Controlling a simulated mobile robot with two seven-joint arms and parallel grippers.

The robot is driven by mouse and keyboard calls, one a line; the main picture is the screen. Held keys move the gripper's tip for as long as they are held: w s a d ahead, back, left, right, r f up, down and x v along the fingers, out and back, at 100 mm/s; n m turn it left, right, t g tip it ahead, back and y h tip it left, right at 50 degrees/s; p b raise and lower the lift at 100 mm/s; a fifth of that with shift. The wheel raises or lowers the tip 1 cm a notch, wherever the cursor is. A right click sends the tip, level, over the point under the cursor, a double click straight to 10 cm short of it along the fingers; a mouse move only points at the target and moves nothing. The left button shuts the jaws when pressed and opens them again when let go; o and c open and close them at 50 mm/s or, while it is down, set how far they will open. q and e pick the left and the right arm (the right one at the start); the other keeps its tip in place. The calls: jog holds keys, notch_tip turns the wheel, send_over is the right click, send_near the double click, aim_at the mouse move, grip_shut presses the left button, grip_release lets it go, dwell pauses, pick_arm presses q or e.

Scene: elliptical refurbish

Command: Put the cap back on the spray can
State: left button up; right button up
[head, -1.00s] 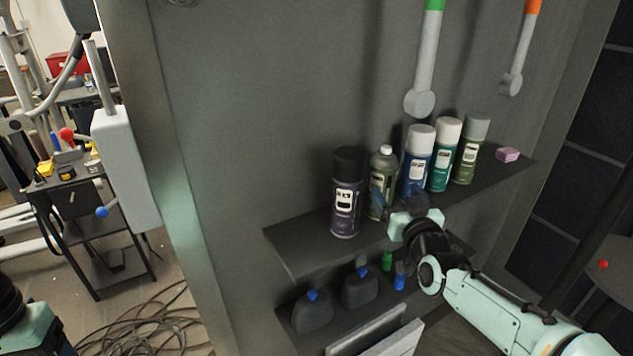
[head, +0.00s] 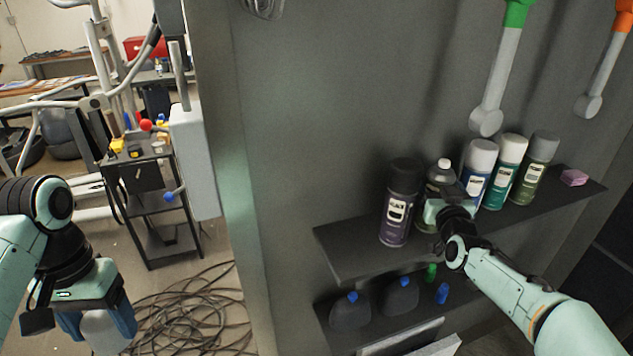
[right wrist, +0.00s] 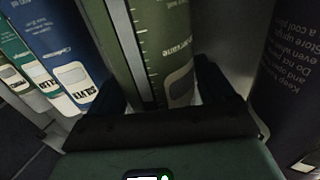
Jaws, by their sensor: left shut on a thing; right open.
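The olive-green spray can (head: 440,178) stands upright on the upper shelf with no cap, its pale metal top bare. In the right wrist view the can (right wrist: 160,45) is between the two dark fingers of my right gripper (right wrist: 160,95). That gripper (head: 452,205) is open around the can's body; whether a finger touches it I cannot tell. My left gripper (head: 97,322) is at the lower left, well away from the shelf, shut on a light grey piece (head: 104,332) that looks like the cap.
A dark purple can (head: 398,205) stands close left of the green one. Blue (head: 477,172), teal (head: 505,172) and olive capped cans (head: 535,165) stand to its right. A pink block (head: 574,177) lies at the shelf's right end. Dark bottles (head: 350,311) occupy the lower shelf. Cables (head: 195,310) cover the floor.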

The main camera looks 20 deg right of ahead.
pick_arm(q)
jog(key=shift+w+r, duration=0.1)
jog(key=shift+r, duration=0.1)
pick_arm(e)
jog(key=shift+w+d, duration=0.25)
jog(key=shift+w, duration=0.4)
jog(key=shift+s, duration=0.15)
jog(key=c, duration=1)
jog(key=shift+r, duration=0.1)
